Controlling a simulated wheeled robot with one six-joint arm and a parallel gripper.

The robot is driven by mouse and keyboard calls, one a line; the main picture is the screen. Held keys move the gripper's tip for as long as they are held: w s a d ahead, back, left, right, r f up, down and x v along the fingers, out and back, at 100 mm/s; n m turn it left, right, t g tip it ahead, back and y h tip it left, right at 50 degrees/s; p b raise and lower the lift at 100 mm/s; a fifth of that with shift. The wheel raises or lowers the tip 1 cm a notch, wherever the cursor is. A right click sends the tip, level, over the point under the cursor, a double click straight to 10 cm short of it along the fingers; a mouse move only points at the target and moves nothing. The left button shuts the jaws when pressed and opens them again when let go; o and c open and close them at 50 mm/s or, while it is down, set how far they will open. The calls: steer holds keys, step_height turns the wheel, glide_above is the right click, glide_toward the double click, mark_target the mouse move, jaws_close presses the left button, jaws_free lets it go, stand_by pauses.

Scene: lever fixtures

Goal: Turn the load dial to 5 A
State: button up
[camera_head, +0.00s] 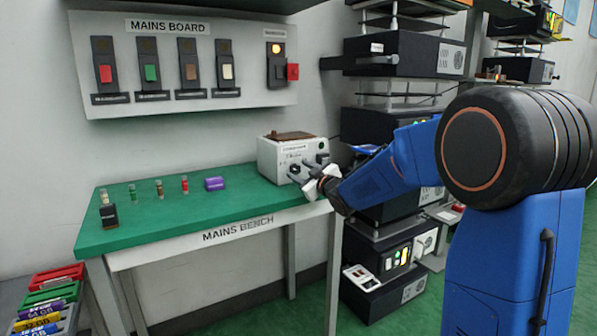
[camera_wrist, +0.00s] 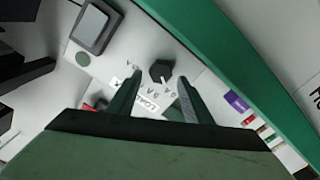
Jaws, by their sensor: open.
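The load dial (camera_wrist: 161,71) is a small black faceted knob on a pale panel in the wrist view. Small "A" markings and a "LOAD" label (camera_wrist: 147,101) sit around it, turned in the picture; I cannot tell which mark the knob points at. My gripper (camera_wrist: 160,79) is open, with one finger on each side of the knob and visible gaps between. Whether either finger touches it is unclear. In the head view, my gripper (camera_head: 308,178) is at the front of the white instrument box (camera_head: 276,158) on the bench's right end, hiding part of its front.
The green mains bench (camera_head: 150,222) carries a purple block (camera_head: 214,183), several small fuse-like cylinders and a black block (camera_head: 108,215) to the left. A mains board (camera_head: 185,70) with switches hangs above. Black equipment racks stand right. A dark square part (camera_wrist: 93,28) is near the knob.

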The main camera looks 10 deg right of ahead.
steer(key=shift+w+a, duration=0.2)
steer(key=shift+w, duration=0.45)
steer(key=shift+c, duration=0.7)
steer(key=c, duration=0.9)
steer(key=m, duration=0.3)
steer(key=shift+d+m, duration=0.1)
steer(key=shift+m, duration=0.2)
steer(key=shift+d+m, duration=0.15)
steer(key=shift+m, duration=1.85)
